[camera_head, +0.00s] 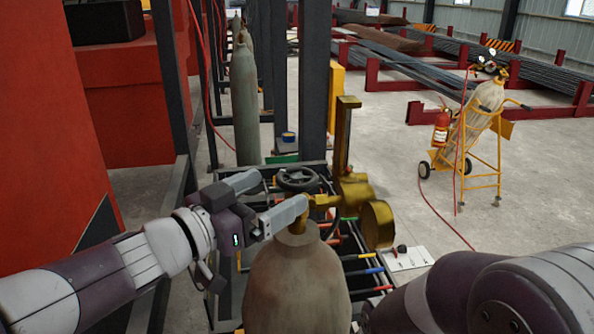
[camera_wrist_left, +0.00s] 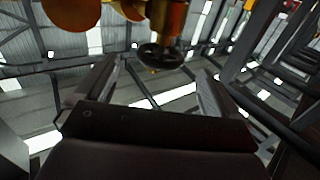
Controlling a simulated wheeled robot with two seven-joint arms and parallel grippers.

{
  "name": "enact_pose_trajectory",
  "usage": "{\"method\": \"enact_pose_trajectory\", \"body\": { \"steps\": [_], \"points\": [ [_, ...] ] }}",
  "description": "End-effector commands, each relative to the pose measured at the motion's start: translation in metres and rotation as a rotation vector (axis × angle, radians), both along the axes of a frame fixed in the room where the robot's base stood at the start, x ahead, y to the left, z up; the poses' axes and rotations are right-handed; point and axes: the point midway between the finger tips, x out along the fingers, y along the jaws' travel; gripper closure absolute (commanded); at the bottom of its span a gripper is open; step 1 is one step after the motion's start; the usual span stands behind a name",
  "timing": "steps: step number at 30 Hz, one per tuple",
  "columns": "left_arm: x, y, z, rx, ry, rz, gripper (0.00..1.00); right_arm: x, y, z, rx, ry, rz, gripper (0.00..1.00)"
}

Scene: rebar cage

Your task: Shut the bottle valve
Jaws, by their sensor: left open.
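A rusty brown gas bottle (camera_head: 297,285) stands upright at the bottom middle of the head view. On its neck is a brass valve with a dark round handwheel (camera_head: 297,178). A brass regulator with a round gauge (camera_head: 378,223) is attached on the right. My left gripper (camera_head: 281,190) is open, its two fingers pointing toward the valve, one on the far side and one on the near side. In the left wrist view the handwheel (camera_wrist_left: 160,56) shows ahead between the spread fingers (camera_wrist_left: 159,68); contact cannot be told. My right arm shows at lower right, its gripper out of view.
A dark rack with coloured bars (camera_head: 365,271) stands behind and right of the bottle. Grey-green bottles (camera_head: 245,105) and dark posts (camera_head: 315,70) stand beyond. A yellow cart (camera_head: 480,150) with a bottle and red extinguisher (camera_head: 441,128) stands at right, on open floor.

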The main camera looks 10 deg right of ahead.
Motion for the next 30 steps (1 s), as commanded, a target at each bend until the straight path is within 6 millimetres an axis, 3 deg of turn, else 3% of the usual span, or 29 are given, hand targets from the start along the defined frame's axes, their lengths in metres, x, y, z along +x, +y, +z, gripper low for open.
{"method": "enact_pose_trajectory", "body": {
  "steps": [3,9,20,21,26,30],
  "points": [
    [0.016,-0.023,0.003,0.000,0.003,-0.002,0.04,0.000,0.000,0.011,0.000,0.000,0.000,0.04],
    [0.033,-0.046,0.002,0.001,0.001,0.001,0.04,0.000,0.000,0.018,0.000,0.000,0.000,0.04],
    [0.038,-0.053,0.000,0.001,0.001,0.004,0.04,0.000,0.000,0.018,0.000,0.000,0.000,0.04],
    [0.038,-0.053,0.000,0.001,0.001,0.004,0.07,0.000,0.000,0.018,0.000,0.000,0.000,0.04],
    [0.038,-0.053,0.000,0.001,0.001,0.004,0.59,0.000,0.000,0.018,0.000,0.000,0.000,0.04],
    [0.038,-0.053,0.000,0.000,0.000,0.002,0.60,0.000,0.000,0.019,0.000,0.000,0.000,0.04]
  ]
}}
